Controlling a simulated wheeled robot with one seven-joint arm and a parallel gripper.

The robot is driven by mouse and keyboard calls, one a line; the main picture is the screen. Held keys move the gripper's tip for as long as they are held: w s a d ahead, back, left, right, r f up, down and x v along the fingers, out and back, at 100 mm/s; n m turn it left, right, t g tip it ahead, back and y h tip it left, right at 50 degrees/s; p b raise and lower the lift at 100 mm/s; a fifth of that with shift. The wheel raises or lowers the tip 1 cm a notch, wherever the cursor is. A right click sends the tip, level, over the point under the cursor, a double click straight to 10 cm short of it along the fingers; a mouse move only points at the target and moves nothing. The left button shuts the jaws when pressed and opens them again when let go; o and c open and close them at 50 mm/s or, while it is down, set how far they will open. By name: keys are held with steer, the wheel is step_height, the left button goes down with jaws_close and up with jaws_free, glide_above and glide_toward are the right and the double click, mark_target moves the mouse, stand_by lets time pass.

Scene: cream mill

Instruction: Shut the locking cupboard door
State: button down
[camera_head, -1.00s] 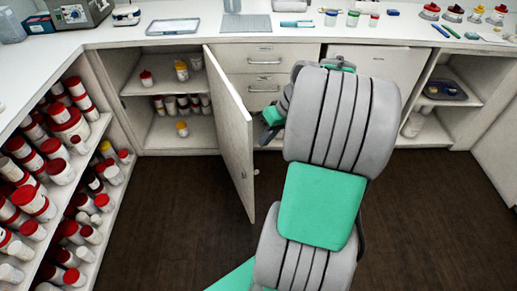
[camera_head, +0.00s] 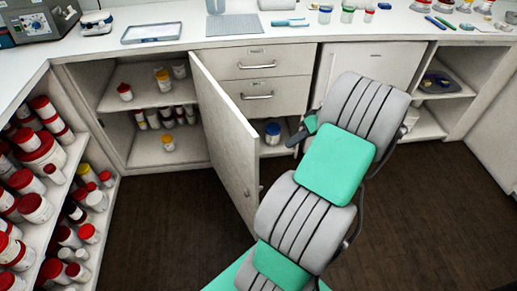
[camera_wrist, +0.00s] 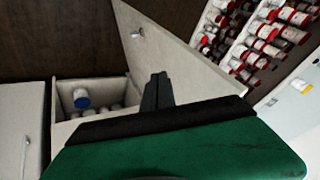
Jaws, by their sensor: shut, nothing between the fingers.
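The cupboard door (camera_head: 225,130) is pale and stands wide open, jutting out into the room from the cupboard's right side. A small lock fitting shows near its free edge in the wrist view (camera_wrist: 137,33). Behind it is the open cupboard with two shelves (camera_head: 150,98) of jars. My gripper (camera_head: 290,141) is right of the door, on its outer-face side, in front of the open bay below the drawers. In the wrist view my gripper's dark fingers (camera_wrist: 158,80) are together and empty, overlapping the door in the picture. Contact with the door cannot be told.
Drawers (camera_head: 262,76) stand right of the cupboard, with a blue-lidded jar (camera_head: 272,133) in the bay below. A rack of red-lidded jars (camera_head: 40,150) is at left. The worktop (camera_head: 185,20) carries tools and jars. The dark floor (camera_head: 165,225) in front is clear.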

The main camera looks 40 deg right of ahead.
steer(key=w+a+f+b, duration=0.1)
steer(key=w+a+f, duration=0.4)
steer(key=a+f, duration=0.2)
steer(key=shift+a+f, duration=0.4)
steer(key=shift+w, duration=0.15)
